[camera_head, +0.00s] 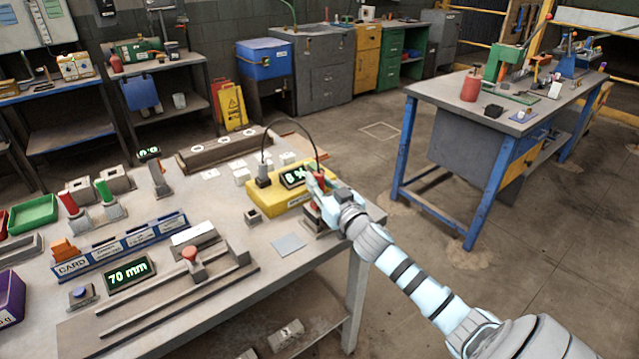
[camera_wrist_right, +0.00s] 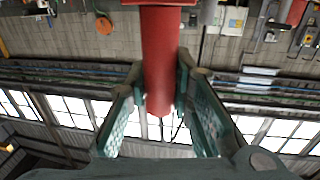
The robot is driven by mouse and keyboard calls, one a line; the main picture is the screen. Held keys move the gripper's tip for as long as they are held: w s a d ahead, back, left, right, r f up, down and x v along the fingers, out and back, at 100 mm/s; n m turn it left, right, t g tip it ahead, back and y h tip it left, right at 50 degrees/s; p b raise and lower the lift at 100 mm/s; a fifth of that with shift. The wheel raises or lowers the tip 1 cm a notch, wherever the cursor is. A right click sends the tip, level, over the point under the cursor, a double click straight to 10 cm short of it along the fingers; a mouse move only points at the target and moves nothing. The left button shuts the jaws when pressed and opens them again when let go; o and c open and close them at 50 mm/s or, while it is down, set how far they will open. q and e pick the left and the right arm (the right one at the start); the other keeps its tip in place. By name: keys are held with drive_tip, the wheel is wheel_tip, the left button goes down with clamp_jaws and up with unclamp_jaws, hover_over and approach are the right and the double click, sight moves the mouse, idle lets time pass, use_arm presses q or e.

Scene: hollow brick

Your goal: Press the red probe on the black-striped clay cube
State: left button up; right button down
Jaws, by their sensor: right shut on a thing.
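My right gripper (camera_head: 319,187) reaches in from the right to the near right corner of the bench. It is shut on the red probe (camera_head: 319,176), upright, with a black cable looping from it to the yellow meter (camera_head: 272,200). In the right wrist view the probe is a red cylinder (camera_wrist_right: 161,60) between the fingers of the right gripper (camera_wrist_right: 160,98). Several pale cubes (camera_head: 241,176) lie behind the meter; their stripes are too small to tell, so I cannot pick out the black-striped clay cube. My left gripper is not in view.
The meter's display (camera_head: 293,177) reads 8 %. A small dark-topped block (camera_head: 253,215) and a grey square plate (camera_head: 288,244) lie in front of it. A slide rail (camera_head: 170,290) and a 70 mm display (camera_head: 129,274) fill the near bench. Another workbench (camera_head: 440,95) stands right.

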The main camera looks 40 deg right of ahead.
drive_tip(key=shift+r+p, duration=3.4)
drive_tip(key=shift+r, duration=0.2)
drive_tip(key=shift+f, duration=0.1)
drive_tip(key=shift+f, duration=0.1)
